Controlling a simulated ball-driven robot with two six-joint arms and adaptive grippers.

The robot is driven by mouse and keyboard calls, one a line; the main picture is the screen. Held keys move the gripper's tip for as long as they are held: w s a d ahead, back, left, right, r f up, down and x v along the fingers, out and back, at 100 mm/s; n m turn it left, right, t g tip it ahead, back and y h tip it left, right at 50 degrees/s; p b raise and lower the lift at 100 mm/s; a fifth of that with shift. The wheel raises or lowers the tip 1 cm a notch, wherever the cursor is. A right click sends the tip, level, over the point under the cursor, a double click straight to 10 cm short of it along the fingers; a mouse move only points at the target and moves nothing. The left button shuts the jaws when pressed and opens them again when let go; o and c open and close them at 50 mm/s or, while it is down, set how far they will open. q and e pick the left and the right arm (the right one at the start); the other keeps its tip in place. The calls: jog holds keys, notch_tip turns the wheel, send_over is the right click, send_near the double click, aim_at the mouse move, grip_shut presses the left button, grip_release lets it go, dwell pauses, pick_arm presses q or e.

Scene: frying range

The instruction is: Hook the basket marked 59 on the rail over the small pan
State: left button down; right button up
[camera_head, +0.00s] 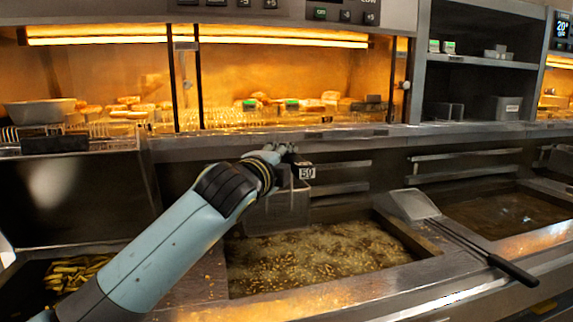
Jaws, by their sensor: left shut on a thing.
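My left gripper (287,152) is shut on the basket (277,212), at its upper end near a tag (307,172) that seems to read 59. The grey, see-through basket hangs above the back left part of a pan of bubbling oil (310,262). Behind it, horizontal rails (342,188) run along the back wall of the range. I cannot tell whether the basket touches a rail; the gripper and arm hide part of it. Another pan (505,214) with calm, dark oil lies to the right, with its own rail (465,154) behind. My right gripper is out of view.
A flat scoop (412,204) with a long dark handle lies across the divider between the two pans. Fries (75,272) lie in a bin at the lower left. A heated shelf (275,118) with food and a metal bowl (40,111) stands behind.

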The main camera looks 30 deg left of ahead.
pick_arm(q)
jog(key=shift+f, duration=0.35)
jog(key=shift+f+b, duration=0.35)
jog(key=shift+f, duration=0.3)
dwell(0.4)
jog(key=c, duration=1)
grip_release()
jog(key=shift+c, duration=0.2)
